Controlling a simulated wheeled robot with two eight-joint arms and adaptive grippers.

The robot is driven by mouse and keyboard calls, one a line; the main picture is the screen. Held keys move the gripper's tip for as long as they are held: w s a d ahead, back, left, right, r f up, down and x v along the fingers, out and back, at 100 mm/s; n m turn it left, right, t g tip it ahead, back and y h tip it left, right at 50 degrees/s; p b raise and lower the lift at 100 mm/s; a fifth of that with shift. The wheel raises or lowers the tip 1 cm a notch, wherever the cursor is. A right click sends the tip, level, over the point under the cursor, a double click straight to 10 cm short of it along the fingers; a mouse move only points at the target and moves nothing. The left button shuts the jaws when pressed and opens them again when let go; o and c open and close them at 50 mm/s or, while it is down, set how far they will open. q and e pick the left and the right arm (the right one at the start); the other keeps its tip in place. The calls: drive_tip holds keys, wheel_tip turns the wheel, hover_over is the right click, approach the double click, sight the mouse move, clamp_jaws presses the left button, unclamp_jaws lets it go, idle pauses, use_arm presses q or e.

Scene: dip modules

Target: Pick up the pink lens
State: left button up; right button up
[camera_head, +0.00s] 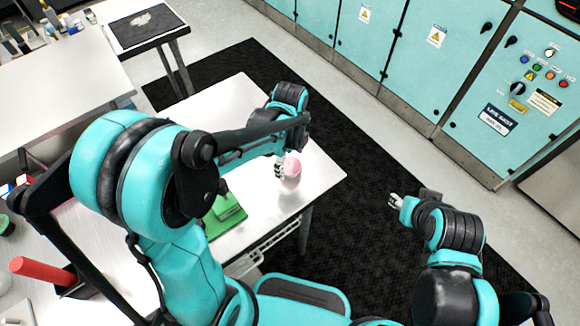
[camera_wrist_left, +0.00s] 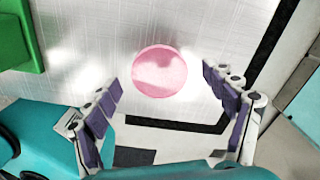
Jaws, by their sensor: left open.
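The pink lens (camera_head: 292,165) is a round, glossy, see-through pink disc near the right corner of the white table. It also shows in the left wrist view (camera_wrist_left: 159,71), near the middle, ahead of the fingers. My left gripper (camera_head: 280,168) is right beside the lens in the head view. In the left wrist view the left gripper (camera_wrist_left: 165,88) has its two purple-padded fingers spread wide, with the lens between and beyond their tips. I see no finger touching it. My right gripper (camera_head: 392,201) is off the table, over the black mat; its finger opening is too small to tell.
A green block-like object (camera_head: 225,213) with a dark part on it stands on the white table (camera_head: 325,172), close to my left arm. It shows at the upper left of the wrist view (camera_wrist_left: 14,35). A red cylinder (camera_head: 42,271) lies at the lower left. Teal cabinets (camera_head: 400,50) line the back.

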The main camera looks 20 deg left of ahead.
use_arm(q)
drive_tip(key=c, duration=1)
drive_tip(key=shift+r, duration=0.1)
drive_tip(key=shift+c, duration=0.2)
